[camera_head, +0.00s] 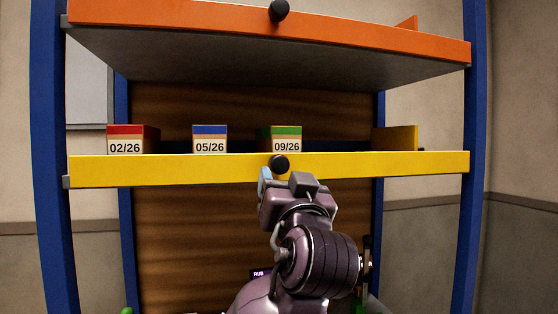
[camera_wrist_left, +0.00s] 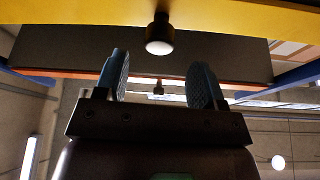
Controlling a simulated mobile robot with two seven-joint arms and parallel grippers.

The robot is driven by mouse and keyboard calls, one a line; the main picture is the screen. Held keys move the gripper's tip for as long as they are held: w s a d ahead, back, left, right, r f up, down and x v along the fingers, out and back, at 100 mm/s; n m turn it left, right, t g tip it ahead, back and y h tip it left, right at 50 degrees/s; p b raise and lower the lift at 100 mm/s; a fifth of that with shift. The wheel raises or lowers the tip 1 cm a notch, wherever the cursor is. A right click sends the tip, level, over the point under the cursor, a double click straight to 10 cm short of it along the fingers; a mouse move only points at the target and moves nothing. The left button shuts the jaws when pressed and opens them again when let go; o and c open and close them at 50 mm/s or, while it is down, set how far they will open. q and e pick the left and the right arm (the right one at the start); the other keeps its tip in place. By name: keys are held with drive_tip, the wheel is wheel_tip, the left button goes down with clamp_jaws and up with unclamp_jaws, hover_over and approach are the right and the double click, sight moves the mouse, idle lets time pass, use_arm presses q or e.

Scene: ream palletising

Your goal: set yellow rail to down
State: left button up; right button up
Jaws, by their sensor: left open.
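The yellow rail (camera_head: 375,164) runs level across the front of the middle shelf between blue posts. A black knob (camera_head: 279,163) sticks out of its middle. In the left wrist view the yellow rail (camera_wrist_left: 60,10) crosses the top and the knob (camera_wrist_left: 160,36) hangs in front, just beyond the fingertips and between their lines. My left gripper (camera_head: 270,177) is right below the knob in the head view, partly hiding the rail's lower edge. Its two fingers (camera_wrist_left: 160,72) stand apart and empty in the wrist view. My right gripper is not in view.
Boxes labelled 02/26 (camera_head: 125,141), 05/26 (camera_head: 210,140) and 09/26 (camera_head: 284,141) stand on the yellow shelf. An orange shelf (camera_head: 370,40) with its own knob (camera_head: 279,10) is above. Blue posts (camera_head: 50,200) bound both sides. The shelf's right part is mostly free.

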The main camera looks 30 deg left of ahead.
sight(280, 169)
use_arm(q)
drive_tip(key=shift+p+x, duration=0.8)
drive_tip(key=shift+x, duration=2.4)
clamp_jaws()
